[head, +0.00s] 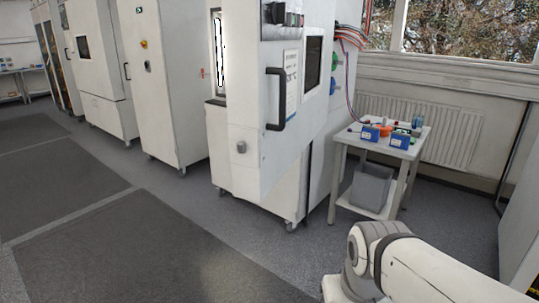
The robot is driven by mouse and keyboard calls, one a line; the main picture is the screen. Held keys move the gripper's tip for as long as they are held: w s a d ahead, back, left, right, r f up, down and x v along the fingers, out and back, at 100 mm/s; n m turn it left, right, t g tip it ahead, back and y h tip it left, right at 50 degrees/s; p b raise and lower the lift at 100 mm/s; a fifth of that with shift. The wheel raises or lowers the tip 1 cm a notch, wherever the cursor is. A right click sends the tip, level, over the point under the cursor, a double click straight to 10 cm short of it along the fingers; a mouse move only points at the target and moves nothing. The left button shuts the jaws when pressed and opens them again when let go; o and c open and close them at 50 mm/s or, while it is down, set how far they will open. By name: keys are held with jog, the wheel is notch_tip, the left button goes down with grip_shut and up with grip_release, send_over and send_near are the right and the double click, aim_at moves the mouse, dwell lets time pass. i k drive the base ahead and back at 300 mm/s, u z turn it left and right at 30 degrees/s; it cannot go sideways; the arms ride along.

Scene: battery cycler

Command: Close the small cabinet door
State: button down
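A white cabinet (283,190) on castors stands in the middle of the head view. Its white door (265,163) carries a vertical black bar handle (277,98), a dark window and a round grey knob (241,147). The door appears to stand open, out from the cabinet body. A bright, lit interior (217,55) shows to the left of it. The exact opening angle is hard to tell, and the door's top is cut off by the frame. My arm reaches in at the lower right, well apart from the door. My gripper is outside the frame.
A small white table (373,142) with blue boxes and a grey bin (371,187) below stands right of the cabinet. Cables hang beside it. A radiator (433,127) is behind. Other tall white cabinets (170,80) stand left. The floor in front is clear, with dark mats (150,250).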

aim_at(263, 149)
jog(key=i, duration=0.9)
jog(key=z, duration=0.05)
